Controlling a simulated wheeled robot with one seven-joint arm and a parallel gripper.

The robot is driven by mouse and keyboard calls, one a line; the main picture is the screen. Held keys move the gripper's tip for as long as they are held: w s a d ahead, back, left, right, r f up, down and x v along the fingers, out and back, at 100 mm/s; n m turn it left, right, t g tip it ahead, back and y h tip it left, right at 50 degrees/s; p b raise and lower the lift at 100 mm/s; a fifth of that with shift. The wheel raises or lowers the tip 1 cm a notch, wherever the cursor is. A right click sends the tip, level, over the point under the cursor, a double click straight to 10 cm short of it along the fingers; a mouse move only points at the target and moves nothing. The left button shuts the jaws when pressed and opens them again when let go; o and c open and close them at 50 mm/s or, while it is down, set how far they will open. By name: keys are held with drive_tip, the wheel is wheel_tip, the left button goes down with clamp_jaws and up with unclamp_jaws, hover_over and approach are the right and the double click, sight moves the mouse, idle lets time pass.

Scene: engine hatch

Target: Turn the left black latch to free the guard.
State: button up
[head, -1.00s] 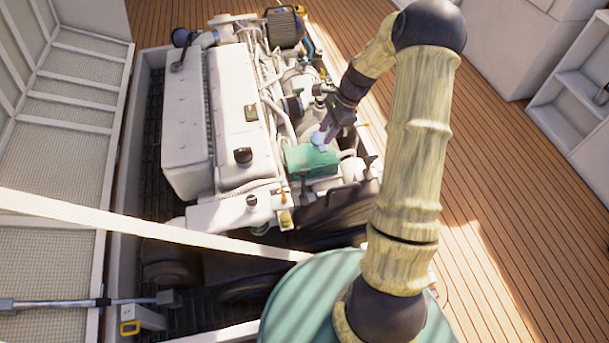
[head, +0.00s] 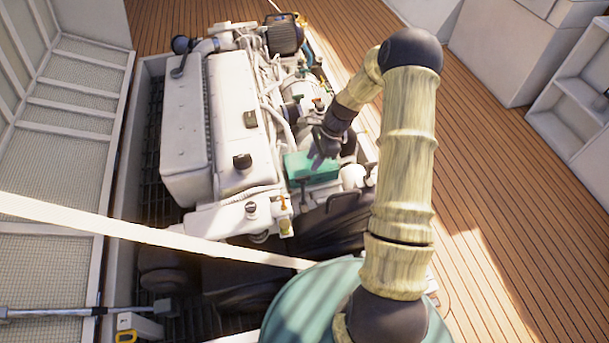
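A teal-green guard (head: 313,168) sits on the right side of the white engine, near its front end.
The white engine (head: 236,125) fills the open hatch, with hoses and pipes beside the guard. A pale strap (head: 150,232) crosses the near side of the hatch. Mesh hatch panels (head: 60,150) stand at left. Wooden deck (head: 510,200) is clear at right.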

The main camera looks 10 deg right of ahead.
sight(303, 177)
drive_tip(key=b+x, duration=0.1)
drive_tip(key=x, duration=0.7)
drive_tip(key=shift+c, duration=0.2)
clamp_jaws()
